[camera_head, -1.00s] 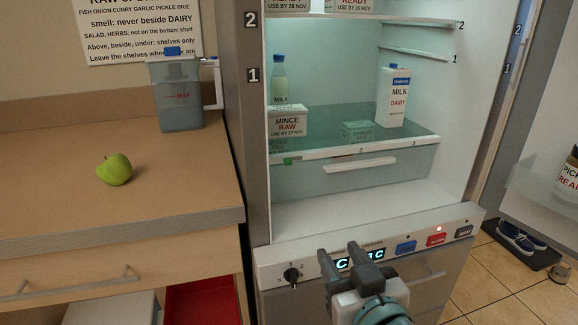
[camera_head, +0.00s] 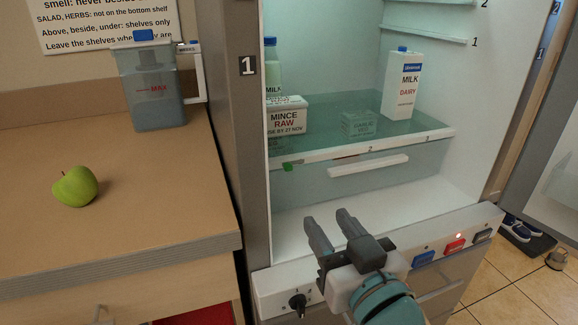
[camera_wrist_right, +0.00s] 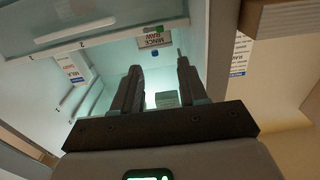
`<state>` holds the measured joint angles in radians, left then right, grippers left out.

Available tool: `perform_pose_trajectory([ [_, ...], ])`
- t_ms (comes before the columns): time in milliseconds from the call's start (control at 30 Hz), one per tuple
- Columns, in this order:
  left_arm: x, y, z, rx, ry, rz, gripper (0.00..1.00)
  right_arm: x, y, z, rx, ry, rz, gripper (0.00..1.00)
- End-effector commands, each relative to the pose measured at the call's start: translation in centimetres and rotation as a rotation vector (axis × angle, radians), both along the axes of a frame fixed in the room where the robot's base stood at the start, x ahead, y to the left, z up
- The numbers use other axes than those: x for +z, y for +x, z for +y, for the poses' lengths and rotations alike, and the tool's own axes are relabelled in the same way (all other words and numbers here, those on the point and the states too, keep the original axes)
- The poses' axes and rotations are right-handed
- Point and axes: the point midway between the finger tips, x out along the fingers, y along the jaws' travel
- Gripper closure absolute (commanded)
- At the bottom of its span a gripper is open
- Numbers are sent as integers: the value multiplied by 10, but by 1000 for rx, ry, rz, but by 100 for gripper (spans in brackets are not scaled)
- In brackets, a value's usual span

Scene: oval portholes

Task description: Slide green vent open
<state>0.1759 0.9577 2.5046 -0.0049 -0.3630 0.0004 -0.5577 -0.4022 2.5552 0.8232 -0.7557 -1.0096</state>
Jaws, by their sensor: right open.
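How far the vent is open is too small to tell. My right gripper (camera_head: 326,218) is open and empty, in front of the fridge's lower opening. It is below and to the right of the green tab, apart from it. In the right wrist view my two fingers (camera_wrist_right: 160,68) stand apart with nothing between them. My left gripper is not in view.
The glass shelf (camera_head: 330,125) holds a mince box (camera_head: 287,117), a milk bottle (camera_head: 272,65) and a milk carton (camera_head: 402,85). A clear drawer (camera_head: 370,180) is under it. A control panel with a knob (camera_head: 298,304) lies below. A counter (camera_head: 150,190) stands left.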

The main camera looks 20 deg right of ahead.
Motion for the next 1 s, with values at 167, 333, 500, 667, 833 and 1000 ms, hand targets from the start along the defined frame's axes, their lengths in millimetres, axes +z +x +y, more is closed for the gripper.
perform_pose_trajectory([
  [167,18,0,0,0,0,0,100,5,13,0,-5,-6,6,57],
  [333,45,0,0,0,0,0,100,7,40,1,-5,-6,10,57],
  [500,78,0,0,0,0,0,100,9,63,2,-5,-8,10,57],
  [667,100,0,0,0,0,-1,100,4,84,4,2,1,8,57],
  [833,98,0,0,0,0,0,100,-1,123,5,2,2,1,57],
  [1000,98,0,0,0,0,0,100,0,149,6,3,2,0,57],
])
